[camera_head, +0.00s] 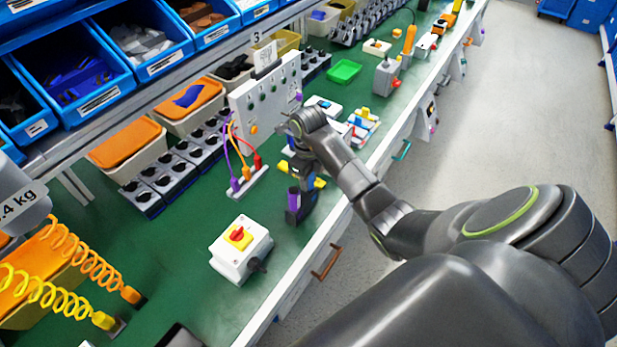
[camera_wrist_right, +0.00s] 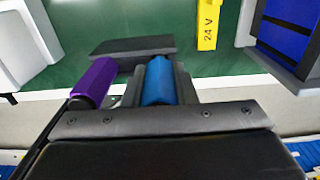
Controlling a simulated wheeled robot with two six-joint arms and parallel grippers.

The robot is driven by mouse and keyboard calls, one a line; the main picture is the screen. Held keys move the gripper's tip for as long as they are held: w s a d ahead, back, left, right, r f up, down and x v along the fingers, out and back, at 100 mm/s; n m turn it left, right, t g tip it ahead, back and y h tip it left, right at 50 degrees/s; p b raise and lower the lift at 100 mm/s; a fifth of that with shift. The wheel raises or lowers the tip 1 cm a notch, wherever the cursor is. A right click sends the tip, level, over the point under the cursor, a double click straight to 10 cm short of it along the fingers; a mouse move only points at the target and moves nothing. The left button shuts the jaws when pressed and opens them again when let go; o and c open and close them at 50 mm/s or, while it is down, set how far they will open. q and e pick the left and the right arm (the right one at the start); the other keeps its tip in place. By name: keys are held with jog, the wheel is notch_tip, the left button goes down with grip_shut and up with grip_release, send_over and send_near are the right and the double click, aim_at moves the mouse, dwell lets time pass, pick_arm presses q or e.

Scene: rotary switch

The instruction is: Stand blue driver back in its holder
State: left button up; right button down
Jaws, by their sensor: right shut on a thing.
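My right gripper (camera_head: 302,197) is shut on the blue driver near the table's front edge. In the right wrist view, the driver's blue handle (camera_wrist_right: 159,82) sits between the two fingers (camera_wrist_right: 160,90). A purple driver (camera_wrist_right: 93,82) is just left of it, and its purple handle also shows in the head view (camera_head: 293,199). A dark grey block (camera_wrist_right: 130,45), which looks like the holder, lies behind the two handles. The blue driver's lower end is hidden, so I cannot tell whether it is in the holder. My left gripper is not in view.
A white box with a red and yellow rotary switch (camera_head: 238,238) stands left of my gripper. A yellow piece marked 24 V (camera_wrist_right: 207,25) is close by. A white panel (camera_head: 268,98) with purple, orange and red leads stands behind.

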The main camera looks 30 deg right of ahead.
jog(key=shift+f+b, duration=0.5)
jog(key=shift+f, duration=0.25)
jog(key=c, duration=1.1)
grip_release()
jog(key=shift+r, duration=0.1)
jog(key=shift+r, duration=0.3)
notch_tip(320, 180, up, 5)
jog(key=shift+w+r, duration=0.1)
jog(key=shift+r, duration=0.1)
notch_tip(320, 180, up, 11)
jog(key=p, duration=1.1)
jog(key=shift+p, duration=0.4)
jog(key=shift+r, duration=0.1)
